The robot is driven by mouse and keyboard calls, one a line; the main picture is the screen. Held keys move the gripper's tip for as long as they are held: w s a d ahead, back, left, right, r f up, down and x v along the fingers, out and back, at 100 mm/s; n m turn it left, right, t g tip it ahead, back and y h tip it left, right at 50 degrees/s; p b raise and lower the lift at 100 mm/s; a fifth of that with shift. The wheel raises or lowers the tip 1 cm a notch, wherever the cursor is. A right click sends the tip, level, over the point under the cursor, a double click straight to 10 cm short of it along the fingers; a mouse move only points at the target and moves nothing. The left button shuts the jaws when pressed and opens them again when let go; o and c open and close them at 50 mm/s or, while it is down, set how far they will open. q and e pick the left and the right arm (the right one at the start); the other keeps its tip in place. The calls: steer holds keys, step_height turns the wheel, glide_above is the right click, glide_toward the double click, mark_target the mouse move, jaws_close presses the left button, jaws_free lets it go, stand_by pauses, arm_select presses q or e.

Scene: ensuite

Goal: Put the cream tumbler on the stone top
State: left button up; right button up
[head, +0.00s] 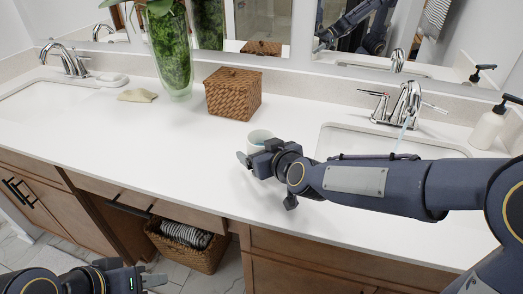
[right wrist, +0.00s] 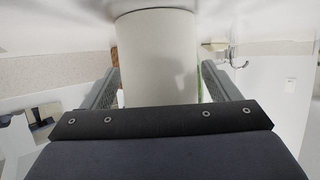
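The cream tumbler (head: 259,135) is at the white stone top (head: 150,140), in front of the wicker box and left of the right-hand basin. It looks upright; I cannot tell whether its base touches the top. My right gripper (head: 252,158) is at the tumbler, hiding its lower part in the head view. In the right wrist view the tumbler (right wrist: 157,60) stands between the two spread fingers, with a thin gap at the right finger. My left gripper (head: 150,277) is low at the bottom left, away from the counter; its finger opening is unclear.
A lidded wicker box (head: 233,93) and a glass vase with greenery (head: 170,50) stand behind the tumbler. A tap (head: 405,103) and a soap bottle (head: 487,128) are at the right. The counter's left-middle is clear. A basket (head: 187,245) sits below.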

steer(key=shift+r, duration=0.1)
steer(key=shift+s+r, duration=0.15)
steer(key=shift+r, duration=0.05)
steer(key=s+d+r+m+g+p, duration=0.1)
steer(key=s+d, duration=0.3)
steer(key=s, duration=0.2)
steer(key=s+d+r+m+g+p, duration=0.1)
steer(key=s+d+p, duration=0.1)
steer(key=s+d, duration=0.3)
steer(key=s+d+r+m+g+p, duration=0.1)
steer(key=s+d, duration=0.4)
steer(key=s, duration=0.3)
steer(key=shift+d, duration=0.15)
steer(key=s+d+f+m+g+h, duration=0.1)
steer(key=s+d+f+m, duration=0.1)
steer(key=s, duration=0.3)
steer(key=s+d+f+m+g+h, duration=0.1)
steer(key=s+d+f+m+g, duration=0.1)
steer(key=s, duration=0.3)
steer(key=shift+s+d+f, duration=0.15)
steer(key=shift+s+d, duration=0.15)
steer(key=shift+d, duration=0.45)
